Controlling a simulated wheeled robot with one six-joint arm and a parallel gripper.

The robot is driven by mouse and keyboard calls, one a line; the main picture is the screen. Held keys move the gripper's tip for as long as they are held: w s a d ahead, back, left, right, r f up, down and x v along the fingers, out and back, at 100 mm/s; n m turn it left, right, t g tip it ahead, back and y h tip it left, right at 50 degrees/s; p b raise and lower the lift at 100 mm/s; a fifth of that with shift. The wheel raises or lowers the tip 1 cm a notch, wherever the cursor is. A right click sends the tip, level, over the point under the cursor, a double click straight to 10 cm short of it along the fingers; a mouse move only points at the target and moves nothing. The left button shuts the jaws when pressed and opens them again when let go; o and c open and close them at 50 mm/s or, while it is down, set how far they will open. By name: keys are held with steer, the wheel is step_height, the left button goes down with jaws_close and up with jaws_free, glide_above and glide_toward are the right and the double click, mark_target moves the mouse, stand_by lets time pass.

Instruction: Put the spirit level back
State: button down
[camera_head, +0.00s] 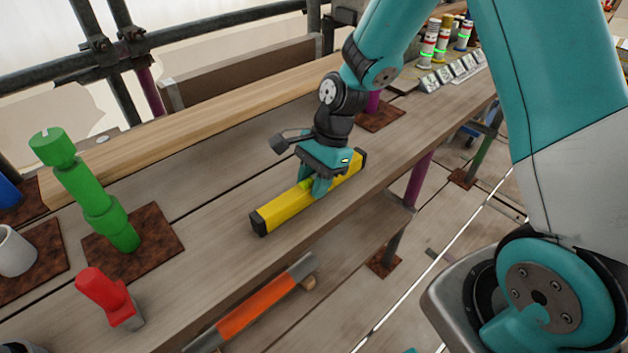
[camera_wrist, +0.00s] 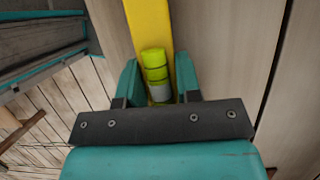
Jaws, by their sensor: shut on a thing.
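The spirit level (camera_head: 283,213) is a long yellow bar with black ends. It lies along the plank bench near its front edge, or just above it; I cannot tell if it touches the wood. My gripper (camera_head: 318,186) comes down over its middle and is shut on it. In the wrist view the yellow bar (camera_wrist: 150,22) runs away from between my gripper's teal fingers (camera_wrist: 158,80). A lime-green vial (camera_wrist: 155,65) sits between the fingers. The part of the level under my gripper is hidden.
A green stepped post (camera_head: 92,205) and a white cup (camera_head: 14,250) stand on rusty plates at left. A red-handled tool (camera_head: 105,295) is at the front left. An orange bar with grey ends (camera_head: 255,308) is below the bench edge. Spray cans (camera_head: 430,45) stand at the far end.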

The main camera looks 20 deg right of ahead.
steer(key=shift+f, duration=0.1)
steer(key=c, duration=0.8)
jaws_free()
steer(key=v, duration=1.2)
steer(key=s+a+r+n, duration=0.4)
steer(key=s+n, duration=0.6)
steer(key=s+a+r+n+t, duration=0.1)
steer(key=s+a+r+n, duration=0.3)
steer(key=s+n, duration=0.5)
steer(key=r+n, duration=0.1)
steer(key=n, duration=0.1)
steer(key=shift+s+a+n+p, duration=0.2)
steer(key=shift+s+n+p, duration=0.1)
steer(key=shift+s+p, duration=0.1)
